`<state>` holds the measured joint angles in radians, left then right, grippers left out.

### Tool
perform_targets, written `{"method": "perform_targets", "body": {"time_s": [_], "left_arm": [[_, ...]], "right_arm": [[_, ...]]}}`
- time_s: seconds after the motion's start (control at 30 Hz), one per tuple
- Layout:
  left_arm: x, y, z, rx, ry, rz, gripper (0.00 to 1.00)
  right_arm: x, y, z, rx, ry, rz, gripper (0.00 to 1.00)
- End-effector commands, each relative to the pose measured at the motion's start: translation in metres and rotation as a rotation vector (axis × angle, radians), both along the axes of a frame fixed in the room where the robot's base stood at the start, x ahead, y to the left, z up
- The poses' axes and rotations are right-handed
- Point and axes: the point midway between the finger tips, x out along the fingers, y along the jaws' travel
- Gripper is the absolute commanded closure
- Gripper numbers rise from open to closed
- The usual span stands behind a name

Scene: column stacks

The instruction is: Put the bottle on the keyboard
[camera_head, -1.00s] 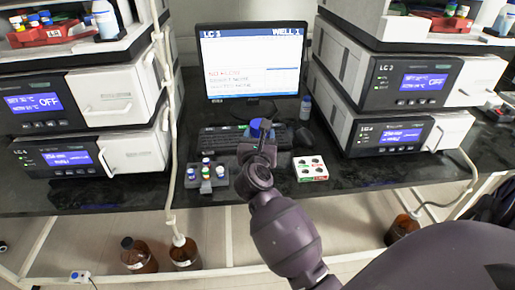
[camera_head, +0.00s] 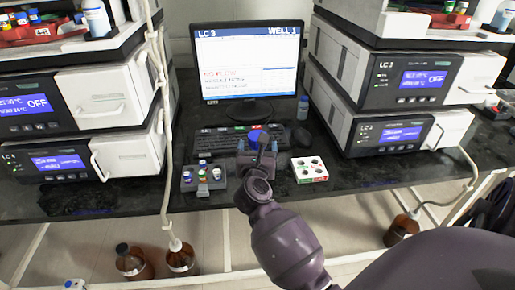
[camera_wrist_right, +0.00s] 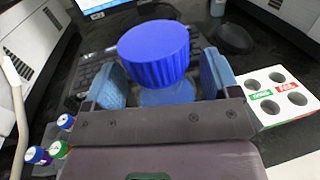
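A bottle with a ribbed blue cap (camera_wrist_right: 154,50) and a clear bluish body stands between the fingers of my right gripper (camera_wrist_right: 165,85). In the right wrist view the fingers are spread, with gaps visible beside the bottle's body. In the head view my right gripper (camera_head: 257,150) is at the front edge of the black keyboard (camera_head: 226,140), with the blue cap (camera_head: 256,136) just beyond it. The bottle's base is hidden, so its contact with the keyboard cannot be seen. My left gripper is not in view.
A grey rack with small capped vials (camera_head: 203,178) stands left of my gripper. A white block with holes (camera_head: 309,170) lies to the right. Another small bottle (camera_head: 303,106) stands beside the monitor (camera_head: 247,63). Instrument stacks flank both sides.

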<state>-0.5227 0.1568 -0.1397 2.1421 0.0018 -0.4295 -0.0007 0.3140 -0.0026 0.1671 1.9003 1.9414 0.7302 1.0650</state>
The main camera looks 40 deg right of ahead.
Motion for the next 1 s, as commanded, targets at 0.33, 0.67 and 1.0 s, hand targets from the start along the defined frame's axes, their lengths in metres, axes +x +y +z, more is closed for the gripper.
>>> {"method": "perform_targets", "body": {"time_s": [0.33,0.67,1.0], "left_arm": [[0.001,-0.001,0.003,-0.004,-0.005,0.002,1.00],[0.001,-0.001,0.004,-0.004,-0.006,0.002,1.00],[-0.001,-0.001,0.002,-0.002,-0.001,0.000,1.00]], "right_arm": [[-0.006,0.005,0.003,0.001,0.001,0.000,0.18],[-0.050,0.046,0.002,0.004,0.002,0.000,0.18],[-0.084,0.077,0.001,0.001,0.002,0.000,0.18]]}}
